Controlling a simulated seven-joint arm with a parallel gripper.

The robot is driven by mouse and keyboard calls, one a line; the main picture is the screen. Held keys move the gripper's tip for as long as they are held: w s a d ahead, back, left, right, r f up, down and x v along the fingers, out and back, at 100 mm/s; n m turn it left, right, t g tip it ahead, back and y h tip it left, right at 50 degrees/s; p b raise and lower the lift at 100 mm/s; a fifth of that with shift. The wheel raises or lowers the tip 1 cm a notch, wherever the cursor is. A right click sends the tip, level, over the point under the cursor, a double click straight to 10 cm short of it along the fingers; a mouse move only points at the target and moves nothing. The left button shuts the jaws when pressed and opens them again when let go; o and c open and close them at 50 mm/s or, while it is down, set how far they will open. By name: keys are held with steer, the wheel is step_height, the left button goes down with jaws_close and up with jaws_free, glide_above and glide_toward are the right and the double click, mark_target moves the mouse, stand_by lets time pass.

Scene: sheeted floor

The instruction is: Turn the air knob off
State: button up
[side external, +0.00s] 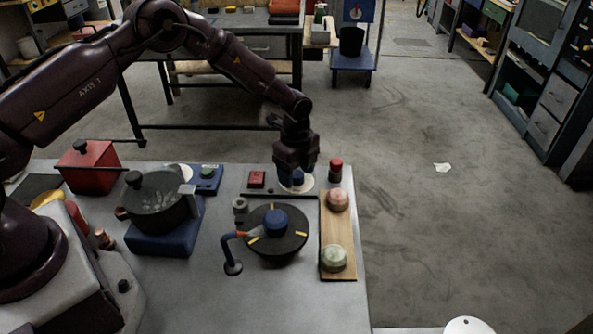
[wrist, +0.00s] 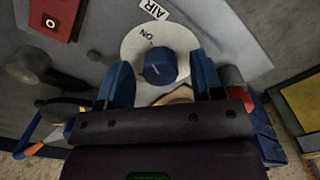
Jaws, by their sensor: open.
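The air knob (wrist: 160,66) is a blue round knob on a white dial (wrist: 183,40). The dial bears the word ON at upper left of the knob, and an AIR label (wrist: 154,8) sits above it. A small pale mark shows on the knob, but I cannot tell its exact setting. My gripper (wrist: 162,82) is open, with one blue finger to each side of the knob and gaps between. In the side view my gripper (side external: 297,180) points down over the white dial (side external: 284,187) near the table's back edge; the knob is mostly hidden there.
A red switch box (side external: 257,179) is left of the dial and a red-topped cylinder (side external: 335,171) right. Nearer stand a black disc with a blue hub (side external: 275,222) and a wooden board (side external: 337,228) with two round pieces. A pot (side external: 157,212) is farther left.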

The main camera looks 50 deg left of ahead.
steer(key=c, duration=0.9)
steer(key=shift+c, duration=0.2)
